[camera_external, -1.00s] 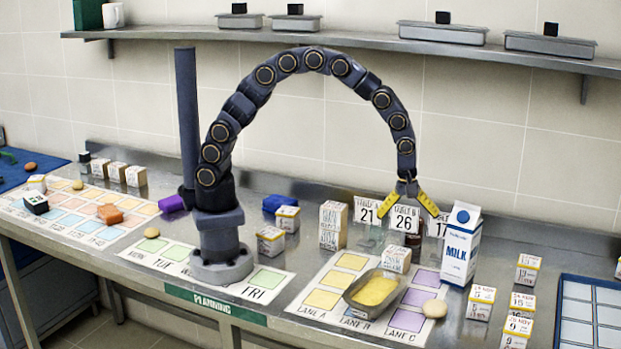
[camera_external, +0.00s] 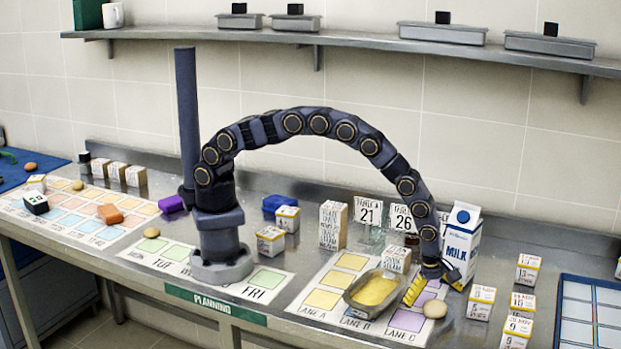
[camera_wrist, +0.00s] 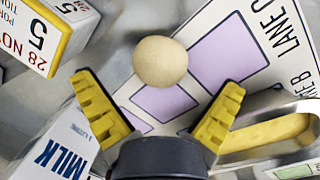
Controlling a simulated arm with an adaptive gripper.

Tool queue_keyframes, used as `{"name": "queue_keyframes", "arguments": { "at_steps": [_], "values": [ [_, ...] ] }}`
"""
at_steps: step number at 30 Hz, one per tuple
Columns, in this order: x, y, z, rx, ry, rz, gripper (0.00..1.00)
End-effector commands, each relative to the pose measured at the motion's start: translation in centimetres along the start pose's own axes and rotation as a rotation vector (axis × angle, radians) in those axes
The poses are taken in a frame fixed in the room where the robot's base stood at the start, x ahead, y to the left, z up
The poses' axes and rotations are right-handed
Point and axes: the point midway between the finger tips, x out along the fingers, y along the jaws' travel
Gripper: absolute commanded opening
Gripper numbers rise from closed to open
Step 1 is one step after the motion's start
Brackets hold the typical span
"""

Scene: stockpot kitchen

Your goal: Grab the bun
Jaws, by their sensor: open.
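A round, pale tan bun (camera_external: 435,309) sits on the lane sheet's purple column at the front right of the steel counter. In the wrist view the bun (camera_wrist: 160,62) lies ahead of and between the yellow fingers. My gripper (camera_external: 432,284) is open and empty, low over the sheet, just above and behind the bun. In the wrist view the spread fingers of my gripper (camera_wrist: 160,115) do not appear to touch the bun.
A milk carton (camera_external: 461,247) stands close to the right of my gripper. A metal tray of yellow food (camera_external: 374,292) lies close to its left. Several dated boxes (camera_external: 480,302) stand to the right. The counter's front edge is near the bun.

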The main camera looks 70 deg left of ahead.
Motion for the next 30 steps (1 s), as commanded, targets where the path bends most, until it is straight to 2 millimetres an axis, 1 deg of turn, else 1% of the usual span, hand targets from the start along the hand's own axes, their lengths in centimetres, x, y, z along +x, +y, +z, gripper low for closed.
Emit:
{"name": "queue_keyframes", "arguments": {
  "at_steps": [1, 5, 11, 12, 14, 15, 17, 30],
  "values": [
    [0.9, 0.0, 0.0, 0.001, 0.001, -0.001, 0.97],
    [2.2, 0.1, 0.0, 0.002, 0.0, 0.002, 0.97],
    [2.4, 0.1, 0.0, 0.002, 0.0, 0.002, 0.97],
    [2.3, 0.1, 0.0, 0.002, 0.0, 0.002, 0.93],
    [2.3, 0.1, 0.0, 0.002, 0.0, 0.002, 0.68],
    [2.3, 0.1, 0.0, 0.002, 0.0, 0.002, 0.51],
    [2.3, 0.1, 0.0, 0.002, 0.0, 0.002, 0.26],
    [2.0, 0.1, 0.0, 0.002, -0.001, 0.002, 0.26]
  ]
}}
